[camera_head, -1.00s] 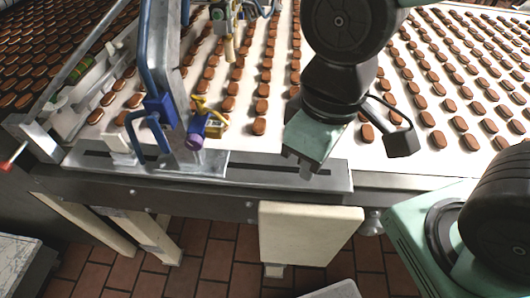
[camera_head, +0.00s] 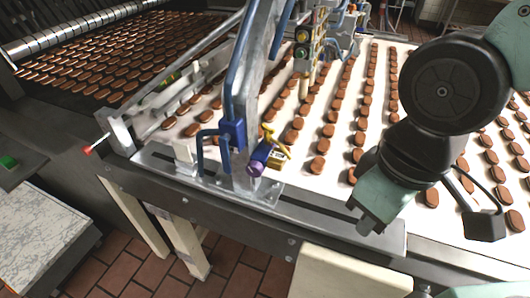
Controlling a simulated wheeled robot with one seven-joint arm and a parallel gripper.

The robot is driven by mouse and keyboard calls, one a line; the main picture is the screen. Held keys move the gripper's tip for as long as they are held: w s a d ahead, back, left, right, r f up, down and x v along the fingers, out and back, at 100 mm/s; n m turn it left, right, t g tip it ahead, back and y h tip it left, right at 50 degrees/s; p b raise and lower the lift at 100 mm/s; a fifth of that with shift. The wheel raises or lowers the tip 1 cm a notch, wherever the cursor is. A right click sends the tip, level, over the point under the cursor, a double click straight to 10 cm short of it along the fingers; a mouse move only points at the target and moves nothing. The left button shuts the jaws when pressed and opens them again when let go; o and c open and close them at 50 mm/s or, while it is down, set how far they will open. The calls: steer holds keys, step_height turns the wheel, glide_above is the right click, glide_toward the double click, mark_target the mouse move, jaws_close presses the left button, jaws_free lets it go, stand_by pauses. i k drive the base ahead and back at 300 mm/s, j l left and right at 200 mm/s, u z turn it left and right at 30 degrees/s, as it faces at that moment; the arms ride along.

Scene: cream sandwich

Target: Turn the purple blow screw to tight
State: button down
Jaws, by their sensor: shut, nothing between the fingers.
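The purple screw (camera_head: 257,164) is a short purple cylinder with a pale end face. It sits beside the foot of the upright metal post at the near edge of the conveyor. A yellow handle (camera_head: 273,142) is just behind it. A blue bracket with a blue lever (camera_head: 232,132) is on the post to its left. My gripper (camera_head: 365,223) hangs to the right of the screw, over the near metal rail and apart from the screw. Its small dark fingers are shut and empty. The thread of the screw is hidden.
A white conveyor belt (camera_head: 330,178) carries rows of brown cookies. A slotted metal rail (camera_head: 320,215) runs along its near edge. A red-tipped rod (camera_head: 88,150) sticks out at left. A pale table (camera_head: 40,235) stands at lower left. Tiled floor shows below.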

mark_target(254, 168)
steer(key=k+j+u, duration=0.2)
steer(key=u, duration=0.3)
steer(key=k+j+u, duration=0.25)
steer(key=u, duration=0.25)
